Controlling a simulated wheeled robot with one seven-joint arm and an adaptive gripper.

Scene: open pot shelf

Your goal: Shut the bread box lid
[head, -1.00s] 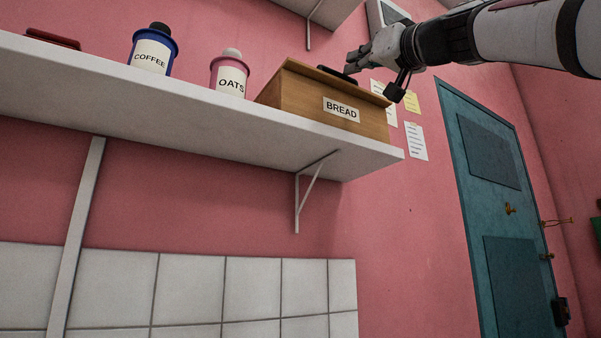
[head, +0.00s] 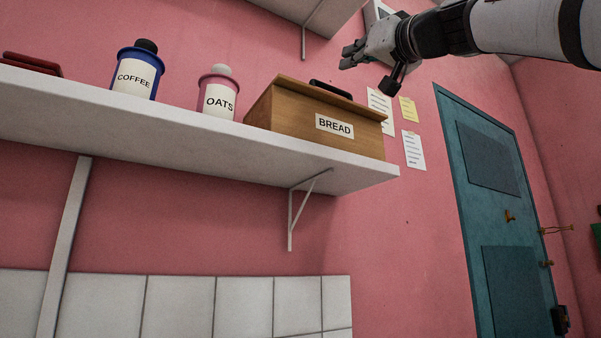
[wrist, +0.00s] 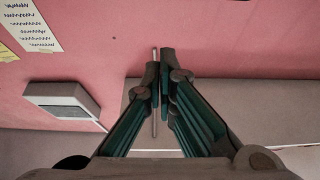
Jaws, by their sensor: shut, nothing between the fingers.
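The wooden bread box (head: 287,117) with a BREAD label stands on the right part of the white shelf in the head view. Its lid (head: 360,103) lies down along the top of the box, with no clear gap visible from this low angle. A black handle (head: 330,89) is on top of the lid. My gripper (head: 346,57) is above the box and slightly right of the handle, apart from it. Its fingers are together and empty, as the wrist view also shows (wrist: 155,82). The box is not recognisable in the wrist view.
The white shelf (head: 200,141) also holds an oats jar (head: 217,100), a coffee jar (head: 136,78) and a red object (head: 30,65). Another shelf (head: 310,12) is above. Papers (head: 413,150) hang on the pink wall beside a teal door (head: 490,220).

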